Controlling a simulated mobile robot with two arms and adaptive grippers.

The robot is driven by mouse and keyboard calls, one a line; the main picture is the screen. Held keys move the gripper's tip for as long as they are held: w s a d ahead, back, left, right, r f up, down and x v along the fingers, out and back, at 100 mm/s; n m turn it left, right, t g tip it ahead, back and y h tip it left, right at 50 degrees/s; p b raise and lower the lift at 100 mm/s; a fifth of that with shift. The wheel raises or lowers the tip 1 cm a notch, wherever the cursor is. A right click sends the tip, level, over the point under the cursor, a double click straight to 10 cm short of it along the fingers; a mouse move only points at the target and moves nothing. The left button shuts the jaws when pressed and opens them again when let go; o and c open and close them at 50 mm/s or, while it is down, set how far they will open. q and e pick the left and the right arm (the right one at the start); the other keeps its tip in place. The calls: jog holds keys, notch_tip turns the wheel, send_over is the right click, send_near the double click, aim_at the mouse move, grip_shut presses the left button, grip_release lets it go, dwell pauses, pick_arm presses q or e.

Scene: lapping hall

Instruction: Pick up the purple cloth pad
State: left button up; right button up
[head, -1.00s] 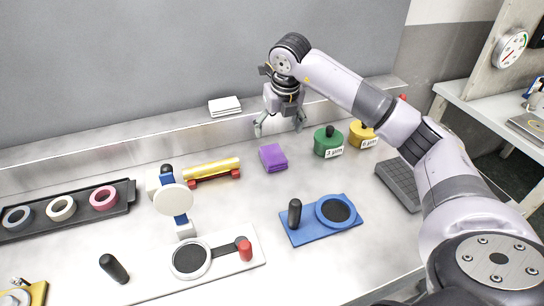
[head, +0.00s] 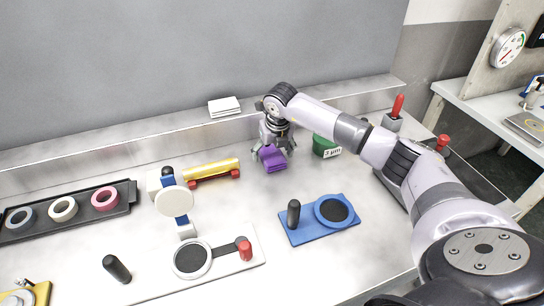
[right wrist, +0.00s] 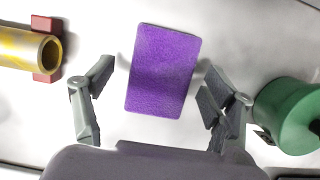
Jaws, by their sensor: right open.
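The purple cloth pad (head: 272,160) lies on the light metal bench top, left of the green pot. In the right wrist view the pad (right wrist: 163,70) is a flat rectangle, slightly tilted, between and ahead of the two fingers. My right gripper (head: 273,152) is low over the pad, pointing down, and hides part of it in the head view. In the right wrist view the right gripper (right wrist: 160,98) is open, with a finger on each side of the pad and a gap to each. My left gripper is not in view.
A green pot (right wrist: 292,115) stands close right of the gripper, and a yellow cylinder (right wrist: 25,48) on red supports lies left. A blue plate (head: 290,236) sits nearer the front. A white stack (head: 224,105) lies on the back ledge. Bench between pad and blue plate is clear.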

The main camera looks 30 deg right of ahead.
aim_at(273, 154)
jog(key=shift+f, duration=0.2)
dwell(0.5)
jog(key=shift+c, duration=0.2)
jog(key=c, duration=1.1)
jog(key=shift+r, duration=0.1)
notch_tip(273, 154, up, 20)
jog(key=shift+r+b, duration=0.2)
jog(key=shift+b, duration=0.4)
jog(key=o, duration=0.5)
jog(key=c, duration=0.5)
